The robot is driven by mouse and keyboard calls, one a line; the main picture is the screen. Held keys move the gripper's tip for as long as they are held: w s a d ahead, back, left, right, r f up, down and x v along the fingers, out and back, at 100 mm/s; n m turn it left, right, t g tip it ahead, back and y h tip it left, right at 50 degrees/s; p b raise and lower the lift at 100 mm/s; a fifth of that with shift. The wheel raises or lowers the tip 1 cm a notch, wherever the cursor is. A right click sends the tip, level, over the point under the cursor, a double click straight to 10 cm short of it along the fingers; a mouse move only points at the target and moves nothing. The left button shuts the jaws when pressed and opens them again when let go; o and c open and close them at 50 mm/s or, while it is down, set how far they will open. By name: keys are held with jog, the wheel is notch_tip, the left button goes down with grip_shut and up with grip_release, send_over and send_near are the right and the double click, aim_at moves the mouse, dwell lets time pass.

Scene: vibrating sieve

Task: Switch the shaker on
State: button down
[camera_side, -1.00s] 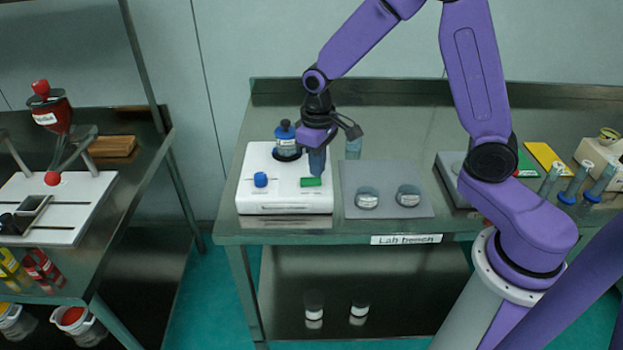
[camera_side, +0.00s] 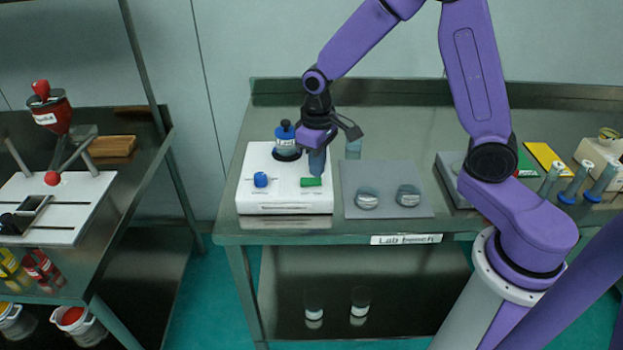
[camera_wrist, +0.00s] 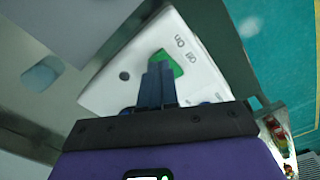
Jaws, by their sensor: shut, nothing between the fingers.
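The shaker (camera_side: 283,208) is a white box at the left end of the lab bench, with a blue knob (camera_side: 261,180) at its front left. A green switch (camera_side: 311,182) sits at its front right. In the wrist view the green switch (camera_wrist: 166,65) lies beside printed "On" and "Off" labels. My gripper (camera_side: 317,172) points down with its blue fingers together and empty, right over the switch. In the wrist view my gripper's fingertips (camera_wrist: 159,68) overlap the switch and hide part of it. I cannot tell whether they touch it or which way it is set.
A grey mat (camera_side: 388,211) with two round dishes lies to the right. A shelf with a red funnel (camera_side: 51,110) is at far left.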

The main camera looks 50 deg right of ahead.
aim_at(318, 181)
jog(key=shift+f, duration=0.85)
dwell(0.5)
jog(key=shift+r, duration=3.55)
jog(key=shift+s+a, duration=0.15)
jog(key=shift+s, duration=0.1)
jog(key=s+r+n, duration=0.1)
jog(key=s+n, duration=0.3)
jog(key=s, duration=0.9)
jog(key=s+d+r+n, duration=0.1)
jog(key=s+n, duration=0.4)
jog(key=s, duration=0.8)
jog(key=shift+r+n, duration=0.3)
jog(key=shift+r, duration=0.15)
